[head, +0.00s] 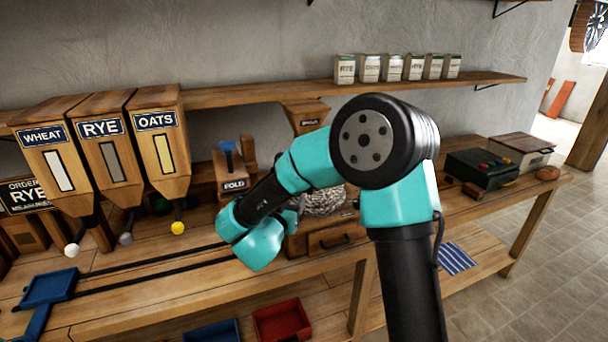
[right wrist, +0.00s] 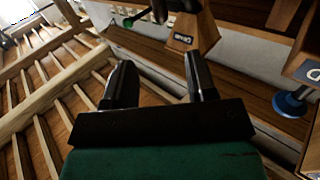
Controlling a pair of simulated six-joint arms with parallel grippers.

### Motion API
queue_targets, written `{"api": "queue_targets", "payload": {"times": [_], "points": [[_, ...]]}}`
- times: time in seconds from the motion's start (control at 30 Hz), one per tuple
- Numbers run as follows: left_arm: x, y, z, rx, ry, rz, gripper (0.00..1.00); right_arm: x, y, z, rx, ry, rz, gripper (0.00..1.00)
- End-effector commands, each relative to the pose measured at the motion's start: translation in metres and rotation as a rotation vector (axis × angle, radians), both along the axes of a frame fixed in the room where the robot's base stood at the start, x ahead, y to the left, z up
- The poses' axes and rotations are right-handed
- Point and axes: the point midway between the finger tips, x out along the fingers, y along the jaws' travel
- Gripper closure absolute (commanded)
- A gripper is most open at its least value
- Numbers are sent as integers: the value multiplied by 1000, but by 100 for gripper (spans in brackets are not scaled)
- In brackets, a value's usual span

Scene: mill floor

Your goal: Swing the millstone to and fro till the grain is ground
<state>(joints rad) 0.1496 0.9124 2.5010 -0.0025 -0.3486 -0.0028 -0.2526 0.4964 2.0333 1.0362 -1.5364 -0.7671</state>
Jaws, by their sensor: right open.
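The millstone (head: 322,203), a speckled grey stone, sits on the bench below a small wooden hopper (head: 305,117). My right arm covers part of it in the head view. The wooden mill base below it has a drawer (head: 335,238). My right wrist hangs in front of the millstone's left side, and its fingers are not clear there. In the right wrist view my right gripper (right wrist: 160,75) has its two black fingers apart, with nothing between them. I cannot make out the millstone in that view. My left gripper is not in view.
Bins marked wheat (head: 42,165), rye (head: 103,155) and oats (head: 158,148) stand left. A blue tray (head: 50,288) sits on dark rails. A fold block (head: 235,184) stands behind my wrist. A red bin (head: 281,322) lies below. A dark green box (head: 482,167) stands right.

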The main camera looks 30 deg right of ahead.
Motion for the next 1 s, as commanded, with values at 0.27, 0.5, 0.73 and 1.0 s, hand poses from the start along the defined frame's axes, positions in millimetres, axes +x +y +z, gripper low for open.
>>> {"api": "queue_targets", "payload": {"times": [0.27, 0.5, 0.73, 1.0], "points": [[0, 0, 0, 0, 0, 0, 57, 6, -7, 0, 1, 0, -1, 48], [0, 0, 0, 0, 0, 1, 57, 27, -32, 0, 1, 0, -3, 48], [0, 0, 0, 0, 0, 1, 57, 52, -62, 0, 1, -2, -2, 48], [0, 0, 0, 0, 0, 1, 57, 81, -98, -1, 1, 0, -2, 48]]}}
